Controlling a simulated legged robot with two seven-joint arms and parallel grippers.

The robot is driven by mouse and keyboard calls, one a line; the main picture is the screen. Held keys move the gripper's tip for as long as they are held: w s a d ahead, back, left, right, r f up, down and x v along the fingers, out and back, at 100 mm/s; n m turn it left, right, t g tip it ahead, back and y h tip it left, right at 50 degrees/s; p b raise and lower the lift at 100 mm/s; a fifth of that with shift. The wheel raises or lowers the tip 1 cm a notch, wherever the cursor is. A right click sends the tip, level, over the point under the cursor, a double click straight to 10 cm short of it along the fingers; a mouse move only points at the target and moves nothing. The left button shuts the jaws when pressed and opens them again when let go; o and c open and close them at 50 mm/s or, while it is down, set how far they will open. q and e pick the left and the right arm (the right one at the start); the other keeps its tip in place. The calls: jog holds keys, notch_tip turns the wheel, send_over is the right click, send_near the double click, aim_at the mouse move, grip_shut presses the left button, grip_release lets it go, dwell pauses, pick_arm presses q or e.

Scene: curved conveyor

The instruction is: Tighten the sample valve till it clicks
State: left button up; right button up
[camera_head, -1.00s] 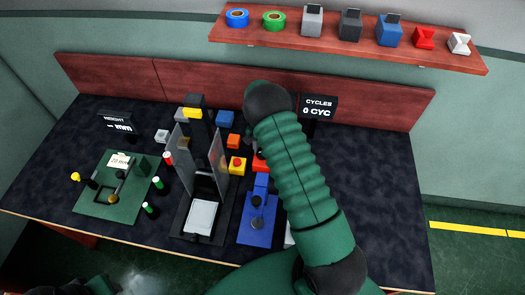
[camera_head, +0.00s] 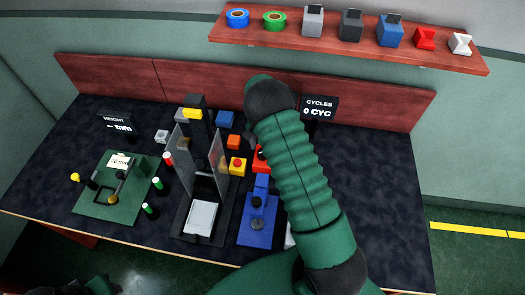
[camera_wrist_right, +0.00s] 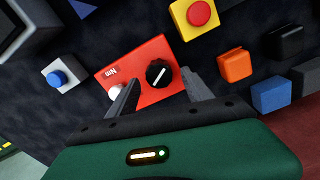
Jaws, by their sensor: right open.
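A red box (camera_wrist_right: 143,93) with an "Nm" label, a black knob with a white pointer line (camera_wrist_right: 158,73) and a white round part (camera_wrist_right: 115,91) lies below my right gripper in the right wrist view. I take the knob to be the sample valve, but no label confirms it. My right gripper (camera_wrist_right: 161,76) is open, with its fingers on either side of the knob. Contact cannot be told. In the head view the red box (camera_head: 261,161) is partly covered by my right arm, which hides the right gripper. A dark part of my left arm shows at the bottom left edge; its jaws cannot be made out.
A yellow block with a red button (camera_wrist_right: 199,14), an orange block (camera_wrist_right: 235,65) and a grey block with a blue button (camera_wrist_right: 60,77) stand around the box. A press with clear panels (camera_head: 218,155) and a blue fixture (camera_head: 258,228) stand close by.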

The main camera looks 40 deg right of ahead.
notch_tip(320, 180, up, 14)
jog(key=shift+b, duration=0.35)
